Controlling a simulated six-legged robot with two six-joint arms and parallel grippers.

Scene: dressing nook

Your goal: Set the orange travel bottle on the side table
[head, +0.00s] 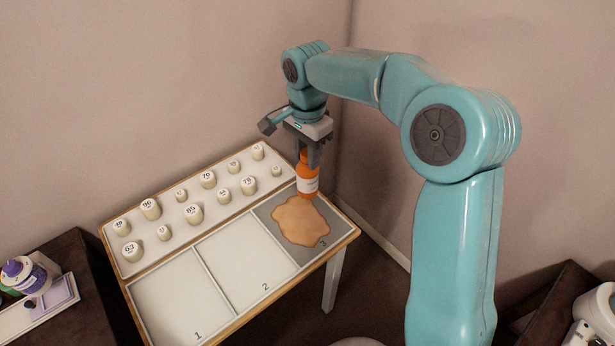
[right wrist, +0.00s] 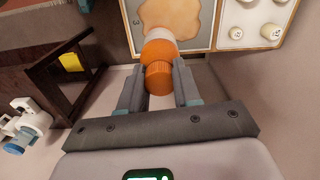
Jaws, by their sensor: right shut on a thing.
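The orange travel bottle (head: 307,180) has an orange cap and a pale label band. It is upright at the far right corner of the side table (head: 180,300), at the edge of the grey compartment marked 3. I cannot tell whether its base touches the table. My right gripper (head: 308,155) is shut on its upper part, from above. In the right wrist view the orange cap (right wrist: 158,78) sits between the fingers (right wrist: 158,88), and compartment 3 shows beyond it. My left gripper is not in view.
A tan irregular patch (head: 300,221) covers much of compartment 3. Compartments 1 and 2 are bare. Several numbered cream pots (head: 194,214) stand in the table's back strip. A dark cabinet at left holds a purple-capped white bottle (head: 30,276). Walls stand close behind.

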